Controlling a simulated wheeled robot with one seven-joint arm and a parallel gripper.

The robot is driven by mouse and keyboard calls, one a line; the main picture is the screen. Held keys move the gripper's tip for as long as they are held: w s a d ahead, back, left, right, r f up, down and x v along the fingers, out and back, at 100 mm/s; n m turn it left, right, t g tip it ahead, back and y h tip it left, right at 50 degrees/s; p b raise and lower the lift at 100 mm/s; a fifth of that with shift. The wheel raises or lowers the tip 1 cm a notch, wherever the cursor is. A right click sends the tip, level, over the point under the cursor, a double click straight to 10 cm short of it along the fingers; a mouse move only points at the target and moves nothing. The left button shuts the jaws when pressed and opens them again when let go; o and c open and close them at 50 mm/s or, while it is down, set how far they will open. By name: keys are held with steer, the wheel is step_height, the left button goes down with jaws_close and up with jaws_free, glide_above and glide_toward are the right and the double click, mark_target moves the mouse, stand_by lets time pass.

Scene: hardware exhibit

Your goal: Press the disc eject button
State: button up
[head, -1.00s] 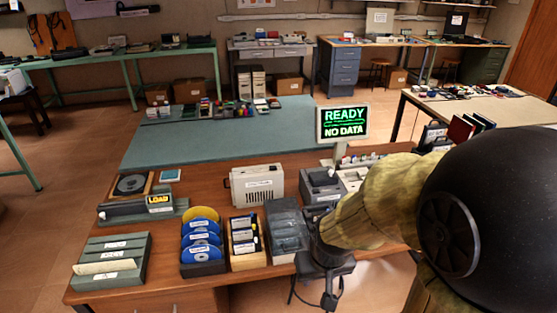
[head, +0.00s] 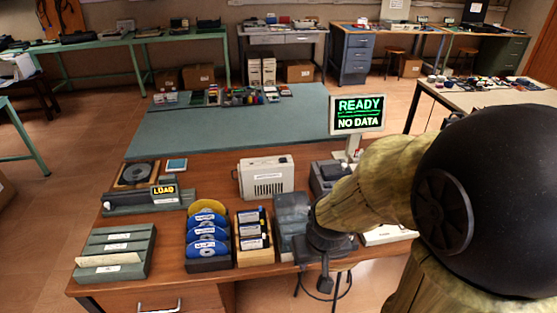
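A grey-green disc unit with a lit "LOAD" display (head: 164,194) sits at the left of the brown desk (head: 215,180). A dark disc (head: 135,173) lies in a wooden frame just behind it. An eject button is too small to make out. A monitor (head: 357,115) reading "READY / NO DATA" stands at the right rear. My gripper (head: 325,287) hangs near the desk's front edge, well to the right of the disc unit. It is dark and small, and its fingers cannot be told apart. My arm hides part of the desk's right side.
A rack of blue and yellow discs (head: 207,242), a wooden cartridge box (head: 254,238), a clear-lidded box (head: 291,220) and a slotted green tray (head: 116,253) line the front. A beige box (head: 266,177) stands behind them. A green mat (head: 230,125) beyond is mostly clear.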

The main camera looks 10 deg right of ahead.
steer(key=shift+d, duration=0.4)
